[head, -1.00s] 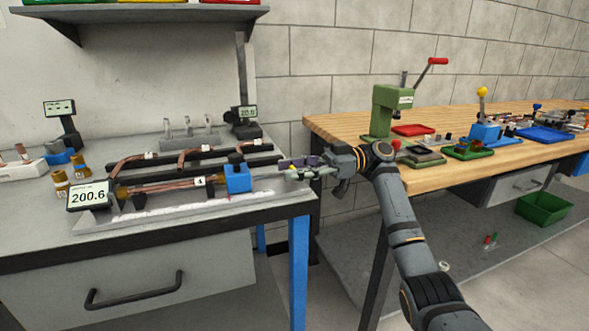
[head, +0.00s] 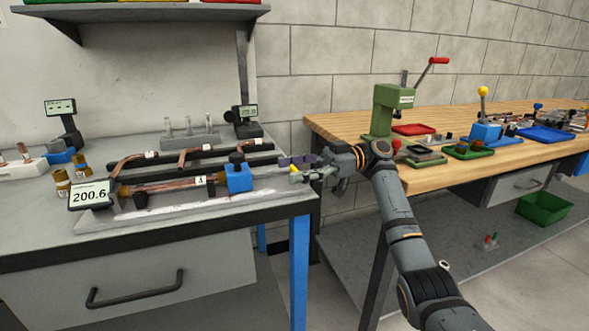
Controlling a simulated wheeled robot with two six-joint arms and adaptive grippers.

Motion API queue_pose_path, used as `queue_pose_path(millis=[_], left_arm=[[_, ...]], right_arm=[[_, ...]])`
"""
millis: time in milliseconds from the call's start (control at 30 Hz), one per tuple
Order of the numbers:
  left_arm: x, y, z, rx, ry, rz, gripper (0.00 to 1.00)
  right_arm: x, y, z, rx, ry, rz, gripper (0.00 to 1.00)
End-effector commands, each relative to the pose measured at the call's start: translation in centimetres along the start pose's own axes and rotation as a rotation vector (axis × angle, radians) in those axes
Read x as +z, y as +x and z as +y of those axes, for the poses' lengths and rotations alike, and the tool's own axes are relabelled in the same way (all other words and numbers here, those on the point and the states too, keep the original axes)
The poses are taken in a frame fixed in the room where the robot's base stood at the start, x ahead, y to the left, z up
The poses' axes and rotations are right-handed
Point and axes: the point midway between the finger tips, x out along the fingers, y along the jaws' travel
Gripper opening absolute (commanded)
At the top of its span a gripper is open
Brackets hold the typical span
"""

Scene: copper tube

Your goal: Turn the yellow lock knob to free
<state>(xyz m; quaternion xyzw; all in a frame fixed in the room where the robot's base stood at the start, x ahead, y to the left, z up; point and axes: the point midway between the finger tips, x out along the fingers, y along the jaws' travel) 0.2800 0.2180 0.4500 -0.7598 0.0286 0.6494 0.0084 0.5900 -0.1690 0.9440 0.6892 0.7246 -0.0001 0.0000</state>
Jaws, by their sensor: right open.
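The yellow lock knob (head: 295,177) shows as a small yellow patch at the right end of the measuring fixture, close to the lower finger of my right gripper (head: 288,168). My right gripper is open, with its fingers reaching left past the bench's right edge. The fingers partly hide the knob, and I cannot tell whether they touch it. The blue slide block (head: 238,179) sits on the fixture's rail to the left of the gripper. A copper tube (head: 165,185) lies along the fixture. The display (head: 90,194) reads 200.6. My left gripper is out of view.
Bent copper tubes (head: 197,155) lie on a dark rack behind the fixture. A wooden bench (head: 340,125) with a green press (head: 385,112) is at right.

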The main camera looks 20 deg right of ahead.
Motion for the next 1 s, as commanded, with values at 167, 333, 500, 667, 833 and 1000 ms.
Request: queue_pose_path(millis=[167, 333, 500, 667, 833, 1000], left_arm=[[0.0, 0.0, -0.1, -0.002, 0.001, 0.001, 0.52], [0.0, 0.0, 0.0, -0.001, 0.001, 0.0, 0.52], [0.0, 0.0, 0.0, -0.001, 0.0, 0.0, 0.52], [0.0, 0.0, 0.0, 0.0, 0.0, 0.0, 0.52], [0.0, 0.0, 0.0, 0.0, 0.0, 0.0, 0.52], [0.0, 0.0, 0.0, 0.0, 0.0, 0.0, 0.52]], right_arm=[[-0.7, 0.0, 0.0, 0.001, -0.002, 0.0, 0.64], [-4.1, 0.0, 0.0, 0.0, -0.005, 0.001, 0.64], [-7.7, 0.0, 0.0, 0.0, -0.003, 0.001, 0.64], [-9.6, 0.0, 0.0, 0.0, 0.0, 0.0, 0.64], [-10.0, 0.0, 0.0, 0.0, 0.001, 0.0, 0.64], [-10.0, 0.0, 0.0, 0.0, 0.0, 0.0, 0.64]])
